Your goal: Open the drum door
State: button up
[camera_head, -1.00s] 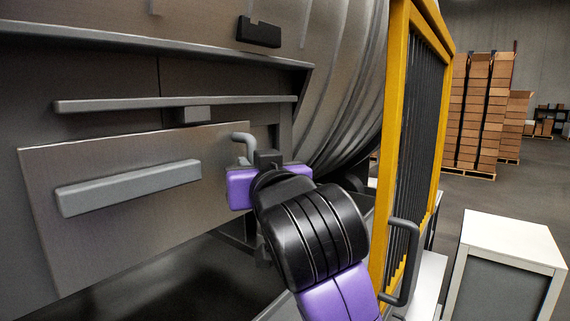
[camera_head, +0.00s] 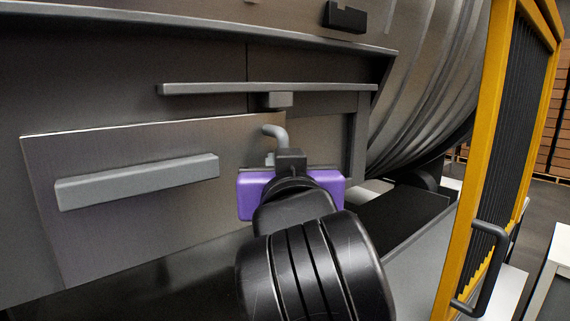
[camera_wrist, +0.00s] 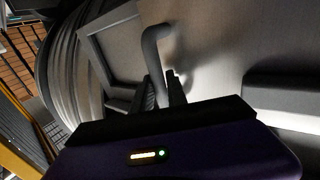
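The drum door (camera_head: 120,145) is a flat brushed-metal panel on the left of the head view, standing out from the drum's dark grey frame. It carries a long grey bar (camera_head: 138,182) and a curved grey handle (camera_head: 275,133) near its right edge. My gripper (camera_head: 288,160), with a purple and black body, is at this handle. In the wrist view, the handle (camera_wrist: 154,45) runs down between the dark fingers (camera_wrist: 163,92), which appear shut on it. The handle's lower end and the fingertips are partly hidden.
A grey rail (camera_head: 265,89) with a small block runs above the door. The ribbed drum (camera_head: 435,85) rises behind. A yellow-framed guard (camera_head: 480,160) with a dark handle (camera_head: 487,265) stands at right, with a white-topped cabinet (camera_head: 552,270) beyond. Dark space lies below the door.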

jog(key=shift+o, duration=0.2)
jog(key=s+b, duration=0.2)
jog(key=s, duration=0.5)
jog(key=shift+s+d, duration=0.15)
jog(key=shift+s, duration=0.25)
